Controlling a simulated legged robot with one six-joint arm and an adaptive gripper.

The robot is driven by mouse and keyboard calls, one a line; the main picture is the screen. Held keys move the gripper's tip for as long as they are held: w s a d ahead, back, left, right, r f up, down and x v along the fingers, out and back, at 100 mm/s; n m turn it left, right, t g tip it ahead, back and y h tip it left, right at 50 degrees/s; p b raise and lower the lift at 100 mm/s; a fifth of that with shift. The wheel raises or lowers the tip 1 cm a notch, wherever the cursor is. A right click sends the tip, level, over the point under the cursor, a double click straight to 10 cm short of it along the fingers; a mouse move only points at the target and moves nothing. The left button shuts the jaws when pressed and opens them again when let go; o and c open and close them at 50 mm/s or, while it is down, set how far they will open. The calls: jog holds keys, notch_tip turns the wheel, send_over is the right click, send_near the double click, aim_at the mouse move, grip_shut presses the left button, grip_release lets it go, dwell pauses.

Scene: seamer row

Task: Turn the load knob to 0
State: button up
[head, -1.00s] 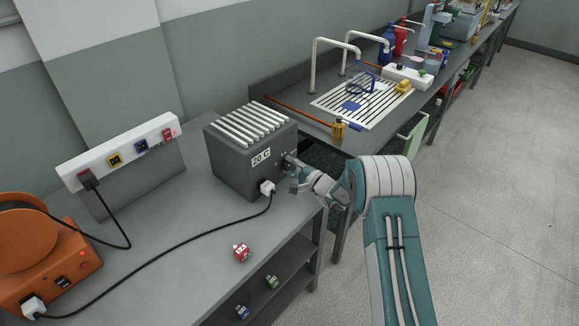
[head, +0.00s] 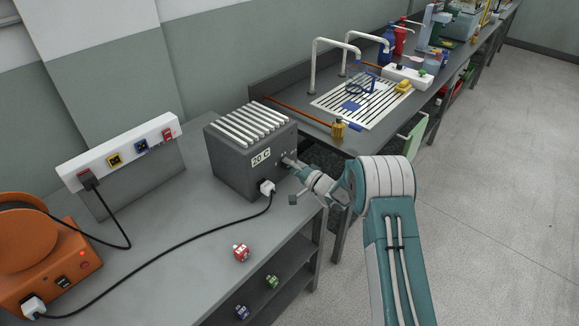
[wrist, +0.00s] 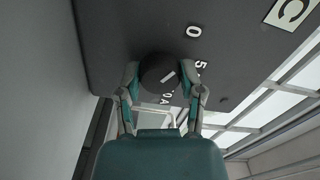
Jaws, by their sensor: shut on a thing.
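The load knob (wrist: 158,72) is a dark round knob with a white pointer line, on the face of a dark grey box. White marks 0, 5 and a partly hidden one ending in A are printed around it. The pointer line slants toward the 5 side, not at the 0. My gripper (wrist: 160,80) has one finger on each side of the knob and is shut on it. In the head view my gripper (head: 291,163) is at the right face of the box (head: 236,168), which carries a 20 C label; the knob is mostly hidden there.
A white plug (head: 267,187) with a black cable is in the box's face, below and left of my gripper. Small red (head: 241,253), green (head: 272,282) and blue (head: 242,312) items are at the bench's front and shelf. A sink bench (head: 290,92) stands behind.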

jog(key=shift+s+a+f, duration=0.1)
jog(key=shift+s+f, duration=0.1)
jog(key=shift+f, duration=0.25)
jog(key=o, duration=1.2)
jog(key=shift+c, duration=0.2)
jog(key=shift+r, duration=0.15)
jog(key=shift+w, duration=0.1)
jog(key=shift+r, duration=0.1)
jog(key=shift+s+d, duration=0.25)
jog(key=shift+d, duration=0.15)
jog(key=v, duration=1.1)
jog(key=shift+s, duration=0.1)
jog(key=shift+a, duration=0.1)
